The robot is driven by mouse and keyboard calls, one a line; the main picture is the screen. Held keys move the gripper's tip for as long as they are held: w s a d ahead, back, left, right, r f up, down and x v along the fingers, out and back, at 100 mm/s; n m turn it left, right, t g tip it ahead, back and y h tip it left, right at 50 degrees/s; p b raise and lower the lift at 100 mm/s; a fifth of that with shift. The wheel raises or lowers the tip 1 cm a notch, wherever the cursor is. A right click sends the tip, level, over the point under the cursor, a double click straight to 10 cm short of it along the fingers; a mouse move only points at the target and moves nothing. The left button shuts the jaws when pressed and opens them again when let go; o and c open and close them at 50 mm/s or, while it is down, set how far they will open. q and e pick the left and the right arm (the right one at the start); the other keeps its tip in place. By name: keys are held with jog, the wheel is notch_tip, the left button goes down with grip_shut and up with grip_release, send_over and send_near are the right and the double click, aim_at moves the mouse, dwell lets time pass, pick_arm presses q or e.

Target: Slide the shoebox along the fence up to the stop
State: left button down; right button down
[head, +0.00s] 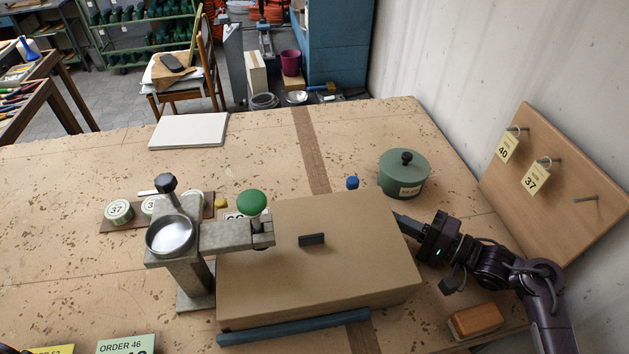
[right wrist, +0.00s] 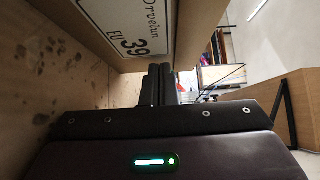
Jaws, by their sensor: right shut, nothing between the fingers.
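The shoebox (head: 335,265), a flat brown carton with a dark tab on its lid, lies on the workbench. In the right wrist view its end wall with a white size 39 label (right wrist: 130,25) is close above the fingers. A blue-grey bar (head: 293,327), seemingly the fence, runs along the box's near side. I cannot tell for certain which part is the stop; a grey metal stand (head: 195,272) is at the box's left end. My right gripper (head: 405,222) is shut and empty at the box's right end, and its fingers (right wrist: 160,85) appear close to the wall; contact is unclear. My left gripper is out of view.
A green lidded pot (head: 404,176) stands behind the gripper. A wooden block (head: 475,320) lies near my right arm. A leaning board with number tags (head: 560,170) is at the right. Round tins (head: 118,211) are at the left; a pale slab (head: 188,131) lies behind.

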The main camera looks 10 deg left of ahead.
notch_tip(320, 180, up, 15)
jog(key=b, duration=0.1)
jog(key=s+a+b, duration=0.2)
jog(key=s+a, duration=0.1)
jog(key=a, duration=0.6)
jog(key=s+a+b, duration=0.2)
jog(key=s+a, duration=0.2)
jog(key=a, duration=0.5)
jog(key=shift+s+a, duration=0.3)
jog(key=shift+a, duration=0.1)
